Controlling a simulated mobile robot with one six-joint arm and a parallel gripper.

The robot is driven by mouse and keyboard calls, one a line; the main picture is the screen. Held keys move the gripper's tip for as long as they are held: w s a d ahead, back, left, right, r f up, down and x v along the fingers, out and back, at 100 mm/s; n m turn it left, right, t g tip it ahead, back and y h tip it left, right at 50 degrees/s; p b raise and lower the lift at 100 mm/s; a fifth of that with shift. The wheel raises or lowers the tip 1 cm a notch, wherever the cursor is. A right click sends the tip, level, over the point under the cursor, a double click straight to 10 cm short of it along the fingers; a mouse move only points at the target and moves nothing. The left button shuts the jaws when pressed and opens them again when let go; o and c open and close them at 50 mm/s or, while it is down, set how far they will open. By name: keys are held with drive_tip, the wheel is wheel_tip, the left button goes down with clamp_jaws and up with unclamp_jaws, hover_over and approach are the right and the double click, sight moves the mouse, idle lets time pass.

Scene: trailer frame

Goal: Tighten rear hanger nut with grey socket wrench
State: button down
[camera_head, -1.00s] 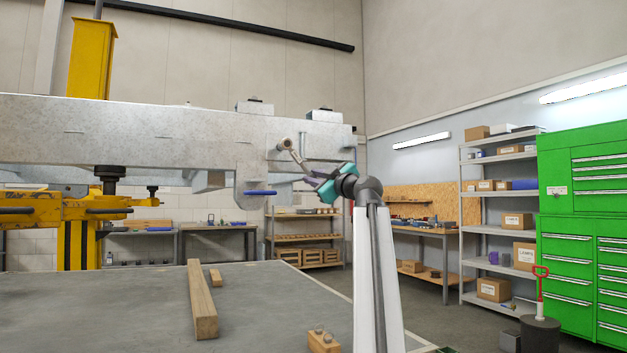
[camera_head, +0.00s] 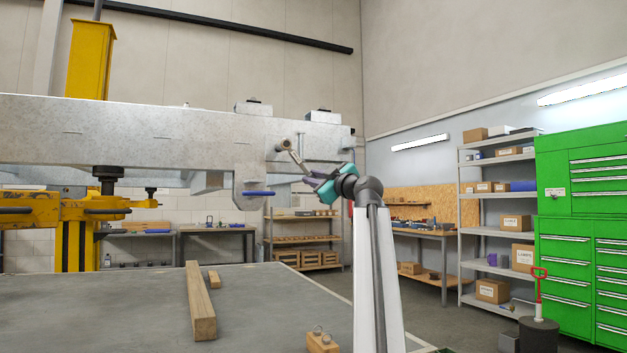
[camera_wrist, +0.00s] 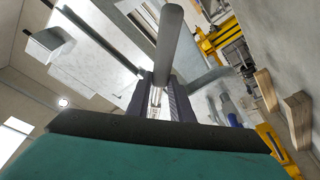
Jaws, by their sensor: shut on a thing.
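My gripper (camera_head: 316,181) is at the right end of the galvanised trailer beam (camera_head: 140,135). It is shut on the grey socket wrench (camera_head: 297,160), whose handle slants up and left to its head against the beam's side face. In the wrist view the grey wrench (camera_wrist: 170,42) stands out from between my fingers (camera_wrist: 158,98). A hanger plate (camera_head: 247,186) hangs below the beam, left of my gripper. The nut cannot be made out; the wrench head covers that spot, and whether it is seated cannot be told.
A yellow stand (camera_head: 75,212) is under the beam at left. A grey table (camera_head: 265,300) below holds a long timber (camera_head: 200,300) and small blocks. A green cabinet (camera_head: 565,255) stands far right.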

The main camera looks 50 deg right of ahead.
drive_tip(key=shift+s+a+b, duration=0.1)
drive_tip(key=shift+s+a, duration=0.15)
drive_tip(key=shift+s, duration=0.35)
drive_tip(key=shift+s+a+b, duration=0.1)
drive_tip(key=shift+s+a, duration=0.2)
drive_tip(key=shift+s, duration=0.35)
drive_tip(key=shift+s+a+b, duration=0.1)
drive_tip(key=shift+s+a, duration=0.15)
drive_tip(key=shift+s, duration=0.35)
drive_tip(key=shift+r, duration=0.1)
drive_tip(key=c, duration=2.1)
unclamp_jaws()
clamp_jaws()
